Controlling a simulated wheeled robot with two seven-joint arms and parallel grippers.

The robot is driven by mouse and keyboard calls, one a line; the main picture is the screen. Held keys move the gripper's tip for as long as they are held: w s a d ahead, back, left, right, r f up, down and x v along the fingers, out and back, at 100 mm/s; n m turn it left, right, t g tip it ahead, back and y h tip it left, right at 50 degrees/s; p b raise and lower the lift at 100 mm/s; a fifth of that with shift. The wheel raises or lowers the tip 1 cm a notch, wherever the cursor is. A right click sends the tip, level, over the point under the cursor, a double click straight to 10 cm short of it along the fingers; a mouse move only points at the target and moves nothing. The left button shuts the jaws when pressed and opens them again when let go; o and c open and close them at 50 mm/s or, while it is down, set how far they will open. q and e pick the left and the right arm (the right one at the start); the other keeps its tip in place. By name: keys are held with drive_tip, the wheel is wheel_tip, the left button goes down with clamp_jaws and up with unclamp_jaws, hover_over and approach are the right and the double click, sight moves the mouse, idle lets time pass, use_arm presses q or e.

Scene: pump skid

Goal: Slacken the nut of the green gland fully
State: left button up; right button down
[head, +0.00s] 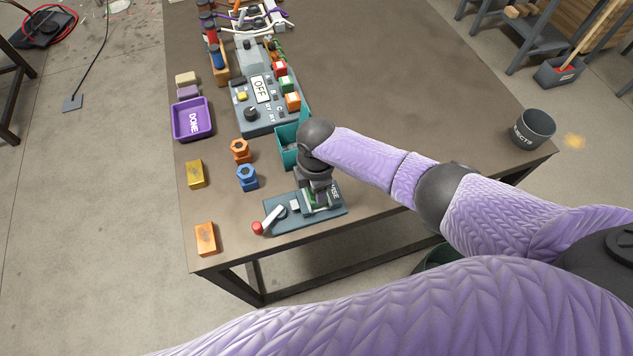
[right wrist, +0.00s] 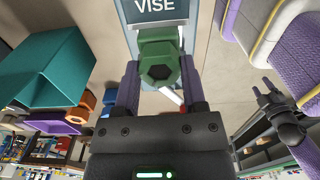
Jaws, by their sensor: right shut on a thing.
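The green gland (right wrist: 158,40) is held in the vise (head: 336,209) near the table's front edge, with its hexagonal green nut (right wrist: 160,72) facing the right wrist camera. My right gripper (right wrist: 160,88) is shut on the nut, one purple finger on each side of it. In the head view, the right gripper (head: 318,194) comes down over the vise and hides most of the gland. A dark gripper, apparently my left (right wrist: 272,98), shows small at the right of the right wrist view, away from the vise; its jaw state is unclear.
A lever with a red knob (head: 258,228) sits at the vise's left. Blue (head: 246,178) and orange (head: 240,151) glands, a teal bin (head: 285,155), and yellow (head: 196,174) and orange (head: 206,239) blocks stand nearby. The table's right part is clear up to a dark bin (head: 533,130).

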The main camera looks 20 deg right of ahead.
drive_tip(key=n, duration=0.3)
drive_tip(key=shift+n, duration=0.4)
use_arm(q)
drive_tip(key=shift+a, duration=0.3)
use_arm(e)
drive_tip(key=shift+n, duration=0.9)
use_arm(q)
drive_tip(key=shift+d, duration=0.3)
drive_tip(key=shift+d, duration=0.15)
use_arm(e)
drive_tip(key=shift+c, duration=0.7)
unclamp_jaws()
